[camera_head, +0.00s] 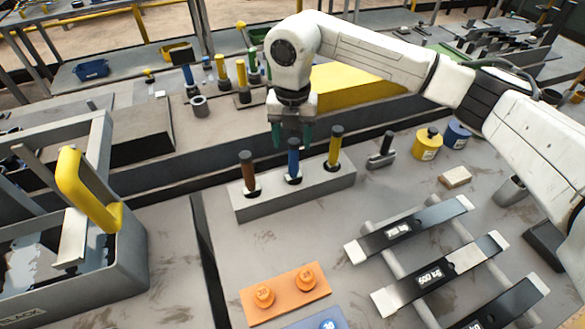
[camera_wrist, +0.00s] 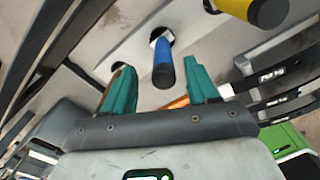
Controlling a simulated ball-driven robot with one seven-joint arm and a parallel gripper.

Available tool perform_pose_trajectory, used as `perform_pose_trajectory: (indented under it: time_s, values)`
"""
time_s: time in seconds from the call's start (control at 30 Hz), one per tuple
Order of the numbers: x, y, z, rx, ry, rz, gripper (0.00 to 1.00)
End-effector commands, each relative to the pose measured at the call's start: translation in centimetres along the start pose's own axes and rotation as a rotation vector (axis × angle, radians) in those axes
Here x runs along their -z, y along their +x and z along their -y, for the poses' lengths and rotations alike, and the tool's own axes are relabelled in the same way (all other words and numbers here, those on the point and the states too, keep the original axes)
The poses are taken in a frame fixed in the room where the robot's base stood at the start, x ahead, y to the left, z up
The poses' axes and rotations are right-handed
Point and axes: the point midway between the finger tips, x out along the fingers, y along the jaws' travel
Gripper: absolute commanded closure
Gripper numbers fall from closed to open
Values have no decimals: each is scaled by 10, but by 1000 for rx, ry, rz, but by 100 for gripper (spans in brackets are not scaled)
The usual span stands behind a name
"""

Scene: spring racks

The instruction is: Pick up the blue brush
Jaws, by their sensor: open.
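The blue brush (camera_head: 293,160) stands upright in the middle of a grey holder block (camera_head: 300,193). A brown one (camera_head: 248,171) stands to its left and a yellow one (camera_head: 333,148) to its right. My gripper (camera_head: 291,142) points down over the block, its teal fingers around or just behind the blue brush's dark top. In the wrist view the blue brush (camera_wrist: 163,62) appears between the two spread fingers of my gripper (camera_wrist: 157,68), apart from both. The jaws are open and hold nothing. Depth between fingers and brush is hard to tell.
The yellow brush (camera_wrist: 240,25) is close outside the right finger in the wrist view. A grey toolbox (camera_head: 125,245) with a yellow handle is at left. Labelled bars (camera_head: 430,275) on a rack and an orange plate (camera_head: 285,293) lie in front.

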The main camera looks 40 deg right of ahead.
Motion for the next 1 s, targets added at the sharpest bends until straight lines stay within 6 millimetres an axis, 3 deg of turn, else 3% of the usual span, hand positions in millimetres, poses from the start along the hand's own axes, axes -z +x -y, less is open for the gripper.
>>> perform_pose_trajectory:
  time_s: [0.4,0.67,1.0]
  values:
    - [3,48,3,1,1,-2,42]
    - [2,52,3,1,0,0,42]
    - [2,51,2,0,0,0,73]
